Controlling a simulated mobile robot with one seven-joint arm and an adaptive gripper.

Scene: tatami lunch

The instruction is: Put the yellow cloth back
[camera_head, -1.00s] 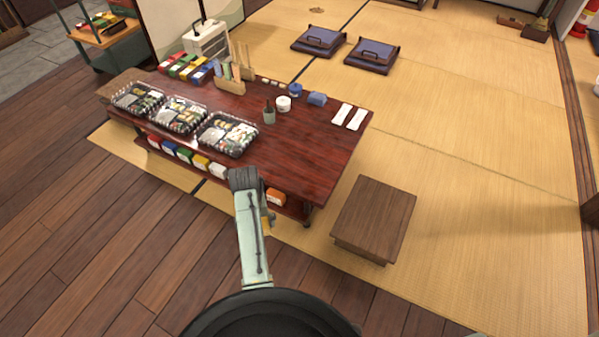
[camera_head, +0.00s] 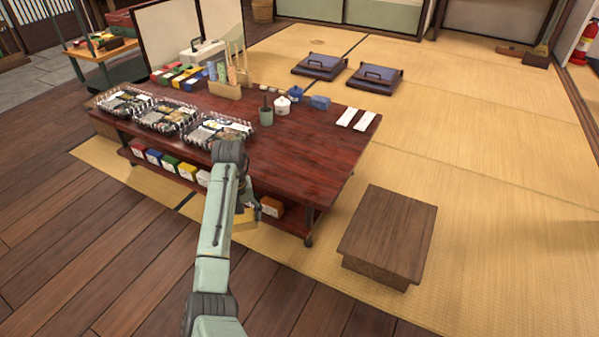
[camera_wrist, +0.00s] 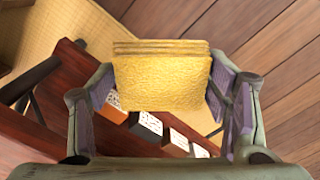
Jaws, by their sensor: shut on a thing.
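The yellow cloth (camera_wrist: 162,80) is a folded, textured block with layered edges at its top. My gripper (camera_wrist: 165,92) is shut on it, with purple-padded fingers at its left and right sides. In the head view the cloth (camera_head: 243,221) shows as a small yellow patch beside my gripper (camera_head: 246,207), in front of the low table's near long side. It is held in the air, apart from the table as far as I can tell. My arm hides part of it.
The dark red table (camera_head: 300,165) carries lunch trays (camera_head: 165,116), a pot (camera_head: 282,105) and white strips (camera_head: 352,118). Its lower shelf holds several coloured boxes (camera_head: 169,163) and an orange one (camera_head: 271,207). A wooden stool (camera_head: 388,230) stands right. Wooden floor (camera_head: 90,240) is clear.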

